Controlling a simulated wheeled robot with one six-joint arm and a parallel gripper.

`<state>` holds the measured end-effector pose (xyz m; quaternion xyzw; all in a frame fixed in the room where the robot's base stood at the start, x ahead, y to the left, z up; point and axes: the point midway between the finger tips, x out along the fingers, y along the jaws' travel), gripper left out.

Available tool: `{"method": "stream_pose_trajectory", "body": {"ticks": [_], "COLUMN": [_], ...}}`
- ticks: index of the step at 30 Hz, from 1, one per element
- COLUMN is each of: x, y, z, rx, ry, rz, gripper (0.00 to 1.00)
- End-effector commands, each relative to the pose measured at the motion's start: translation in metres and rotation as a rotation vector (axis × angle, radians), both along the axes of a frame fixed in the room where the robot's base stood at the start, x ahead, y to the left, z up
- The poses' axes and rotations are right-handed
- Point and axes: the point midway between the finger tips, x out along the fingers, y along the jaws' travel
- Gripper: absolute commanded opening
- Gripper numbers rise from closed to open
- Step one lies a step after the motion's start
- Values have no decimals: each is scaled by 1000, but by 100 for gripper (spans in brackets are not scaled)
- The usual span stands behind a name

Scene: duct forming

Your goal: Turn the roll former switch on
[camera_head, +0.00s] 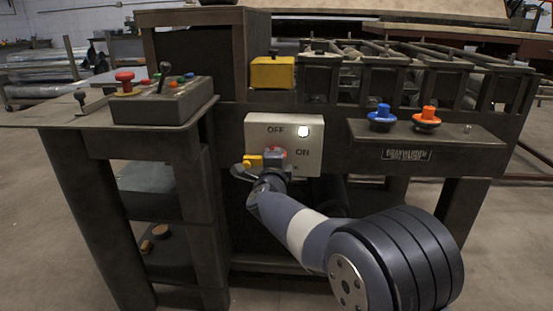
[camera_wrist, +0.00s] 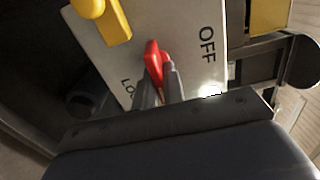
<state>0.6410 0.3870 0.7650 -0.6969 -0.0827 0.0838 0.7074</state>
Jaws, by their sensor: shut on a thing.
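The roll former switch panel (camera_head: 257,121) is a pale plate with OFF and ON labels and a bright white lamp (camera_head: 304,132) at its upper right. Its red switch knob (camera_head: 275,152) shows small, mostly behind my gripper (camera_head: 270,168). In the wrist view the red knob (camera_wrist: 153,60) stands between the two fingertips of my gripper (camera_wrist: 159,78), which are shut on it. The OFF label shows to the right of the knob; the ON label is hidden there. The knob's exact setting is hard to tell. A yellow handle (camera_wrist: 117,20) sits on the panel beside the knob.
A control box (camera_head: 165,103) with a red button and a lever stands on the left table. A blue button (camera_head: 382,117) and an orange button (camera_head: 427,117) sit on the right ledge. A yellow box (camera_head: 272,73) is above the panel. Floor in front is clear.

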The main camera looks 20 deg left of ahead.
Motion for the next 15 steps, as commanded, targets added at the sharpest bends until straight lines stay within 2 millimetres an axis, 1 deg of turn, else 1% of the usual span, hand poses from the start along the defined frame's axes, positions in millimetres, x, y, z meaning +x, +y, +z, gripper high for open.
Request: {"method": "stream_pose_trajectory", "body": {"ticks": [3,4,11,15], "x": [0,0,0,0], "y": [0,0,0,0], "z": [-1,-1,-1,0], "rx": [2,2,1,0], "ry": [1,1,1,1], "rz": [-1,-1,-1,-1], "gripper": [0,12,30,32]}}
